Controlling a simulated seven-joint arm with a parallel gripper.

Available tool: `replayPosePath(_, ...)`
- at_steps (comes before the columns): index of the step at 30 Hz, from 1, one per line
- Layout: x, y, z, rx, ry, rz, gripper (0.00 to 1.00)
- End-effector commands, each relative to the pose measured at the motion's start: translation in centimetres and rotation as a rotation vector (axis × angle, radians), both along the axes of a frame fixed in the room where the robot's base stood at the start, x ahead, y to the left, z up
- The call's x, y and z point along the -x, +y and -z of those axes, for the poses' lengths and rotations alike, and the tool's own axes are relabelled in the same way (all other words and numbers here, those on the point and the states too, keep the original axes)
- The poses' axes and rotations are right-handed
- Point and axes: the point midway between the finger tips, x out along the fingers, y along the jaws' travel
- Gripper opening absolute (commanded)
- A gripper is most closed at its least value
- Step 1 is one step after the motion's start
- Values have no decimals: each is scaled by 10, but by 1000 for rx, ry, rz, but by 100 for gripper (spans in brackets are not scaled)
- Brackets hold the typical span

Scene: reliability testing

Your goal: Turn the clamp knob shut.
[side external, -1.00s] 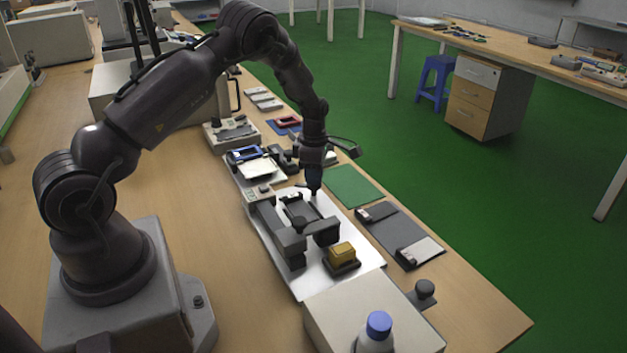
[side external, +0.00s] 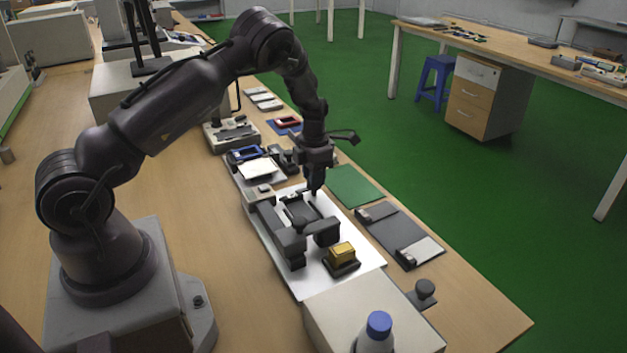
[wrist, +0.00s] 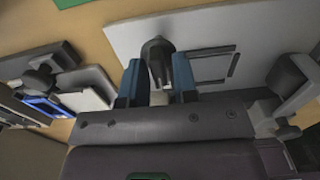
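My gripper (side external: 314,188) points down over the far right part of a white plate (side external: 285,268) in the side view. In the wrist view its two blue fingers (wrist: 157,78) stand apart, one on each side of a dark, tapered knob (wrist: 157,48). I cannot tell whether either finger touches the knob. In the side view the gripper hides the knob. A dark fixture with a shallow tray (side external: 300,212) and thick grey blocks (side external: 284,238) sits on the plate close to the gripper.
A yellow block (side external: 342,251) in a dark holder stands at the plate's near end. A pale box (side external: 345,315) and a blue-capped bottle (side external: 378,325) are nearer. A green mat (side external: 354,186) and a dark grey mat (side external: 392,228) lie right of the plate. Devices stand behind it.

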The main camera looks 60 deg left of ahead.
Motion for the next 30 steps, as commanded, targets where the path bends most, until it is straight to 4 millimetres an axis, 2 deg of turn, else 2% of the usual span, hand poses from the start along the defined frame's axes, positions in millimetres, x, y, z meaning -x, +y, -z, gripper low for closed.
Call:
replayPosePath(11, -1, 1, -3, -3, -4, 3, 31)
replayPosePath(30, -1, 1, -46, -3, -4, 3, 31)
